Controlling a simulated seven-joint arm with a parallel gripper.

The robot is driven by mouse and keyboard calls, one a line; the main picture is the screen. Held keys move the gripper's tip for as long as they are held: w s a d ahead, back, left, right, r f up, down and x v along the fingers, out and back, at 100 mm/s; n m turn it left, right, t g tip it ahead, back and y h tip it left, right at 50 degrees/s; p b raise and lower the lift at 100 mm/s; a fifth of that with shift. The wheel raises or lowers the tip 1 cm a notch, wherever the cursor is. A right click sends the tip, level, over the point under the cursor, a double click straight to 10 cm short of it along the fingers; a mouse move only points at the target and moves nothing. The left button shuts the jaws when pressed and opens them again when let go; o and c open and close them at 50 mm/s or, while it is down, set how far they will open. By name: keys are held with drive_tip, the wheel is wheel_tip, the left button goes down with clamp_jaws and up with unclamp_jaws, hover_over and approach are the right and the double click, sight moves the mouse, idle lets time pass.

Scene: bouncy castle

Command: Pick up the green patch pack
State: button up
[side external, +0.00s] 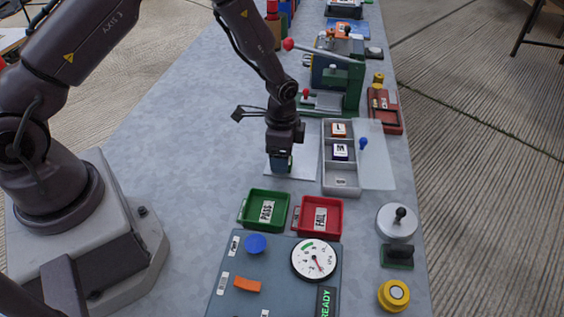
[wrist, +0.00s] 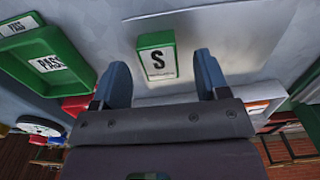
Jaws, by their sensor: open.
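The green patch pack (wrist: 143,42) shows in the wrist view as a small green block with a white label marked "S". It stands ahead of my gripper (wrist: 161,78), between the lines of the two blue fingers. The fingers are apart, with nothing held between them. In the side view my gripper (side external: 281,163) points down over a pale sheet, just left of the grey compartment tray (side external: 326,160). There the pack is mostly hidden by the fingers, and I cannot tell whether they touch it.
The tray holds an orange pack (side external: 339,130) and a blue pack (side external: 341,151); its front compartment is empty. A green PASS bin (side external: 246,212) and red FAIL bin (side external: 336,228) stand in front. A green press (side external: 345,85) stands behind. The table left of my gripper is clear.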

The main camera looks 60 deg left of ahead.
drive_tip(key=shift+f, duration=0.9)
drive_tip(key=shift+c, duration=0.5)
drive_tip(key=c, duration=0.9)
drive_tip(key=shift+r, duration=0.1)
